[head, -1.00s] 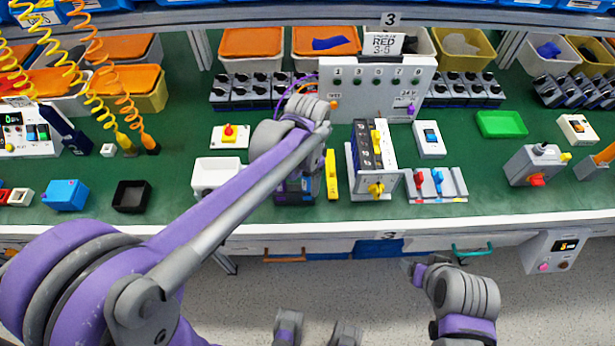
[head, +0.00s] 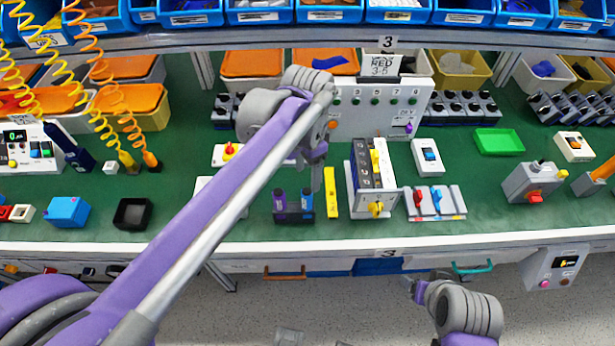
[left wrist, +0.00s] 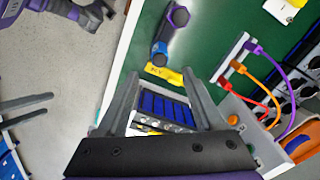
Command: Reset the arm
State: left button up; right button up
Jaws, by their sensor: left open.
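A box with a slotted top (head: 372,165) and a yellow rotary knob (head: 376,208) on its front stands at the middle of the green bench. My left gripper (head: 318,170) hangs above the bench, left of this box, and touches nothing that I can see. In the left wrist view its fingers (left wrist: 160,78) are spread and empty, with the slotted box showing between and beyond them. My right gripper (head: 418,288) is low in front of the bench edge, clear of the bench; its fingers are too small to judge.
A tall white panel (head: 382,105) stands behind.

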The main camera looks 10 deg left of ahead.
dwell(0.3)
pick_arm(q)
jog(key=s+a+f+n+t+p, duration=0.1)
jog(key=s+a+f+n+t, duration=0.1)
jog(key=s, duration=0.5)
jog(key=s+a+f+n+t+p, duration=0.1)
jog(key=s+a+f+n+t, duration=0.2)
jog(key=s+n, duration=0.3)
jog(key=shift+s+a+f, duration=0.4)
jog(key=shift+a+f, duration=0.15)
jog(key=shift+a, duration=0.25)
